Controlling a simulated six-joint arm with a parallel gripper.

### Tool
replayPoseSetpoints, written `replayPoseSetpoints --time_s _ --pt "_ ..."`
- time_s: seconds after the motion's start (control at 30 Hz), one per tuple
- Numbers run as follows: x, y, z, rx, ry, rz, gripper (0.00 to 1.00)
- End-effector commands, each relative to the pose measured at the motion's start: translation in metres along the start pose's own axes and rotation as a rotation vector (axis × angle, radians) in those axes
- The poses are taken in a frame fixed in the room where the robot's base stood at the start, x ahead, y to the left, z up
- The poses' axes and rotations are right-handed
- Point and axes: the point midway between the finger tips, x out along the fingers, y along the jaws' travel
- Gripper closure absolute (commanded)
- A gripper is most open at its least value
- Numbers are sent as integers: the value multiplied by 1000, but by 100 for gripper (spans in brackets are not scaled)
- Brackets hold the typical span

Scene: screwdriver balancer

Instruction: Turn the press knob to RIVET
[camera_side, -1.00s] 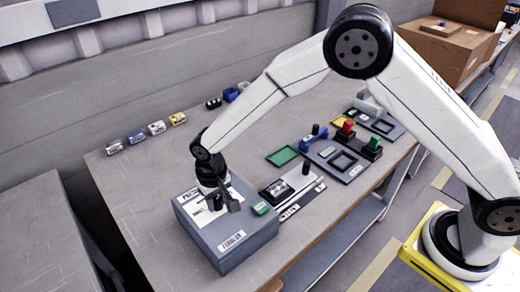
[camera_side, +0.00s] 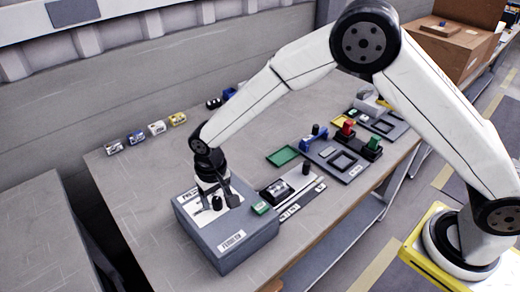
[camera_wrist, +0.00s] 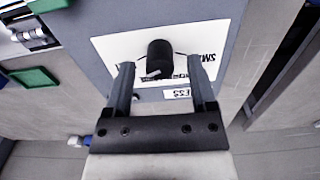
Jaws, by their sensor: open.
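The press knob (camera_wrist: 160,58) is a black cylinder on a white label plate (camera_wrist: 215,45) on top of a grey box. In the side view the knob (camera_side: 216,203) stands up from the plate on the grey box (camera_side: 245,240). My gripper (camera_wrist: 160,75) is open, its two fingers apart to either side of the knob in the wrist view. Whether they touch it I cannot tell. In the side view my gripper (camera_side: 214,196) is low over the box top. Part of the lettering round the knob is covered; I cannot read where the knob points.
A grey fixture (camera_side: 290,188), a green tray (camera_side: 283,156) and red and green-topped parts stand to the right.

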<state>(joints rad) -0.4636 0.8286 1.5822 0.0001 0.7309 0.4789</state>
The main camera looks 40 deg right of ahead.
Motion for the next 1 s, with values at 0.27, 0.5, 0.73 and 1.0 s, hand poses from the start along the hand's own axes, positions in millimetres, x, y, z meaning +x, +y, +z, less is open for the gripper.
replayPoseSetpoints --time_s 0.27,0.5,0.73,1.0 --pt "-36 0 0 1 2 -1 28" --pt "-59 0 0 1 1 -1 28" --pt "-63 0 0 1 -1 0 28" --pt "-64 2 0 1 1 -1 28"
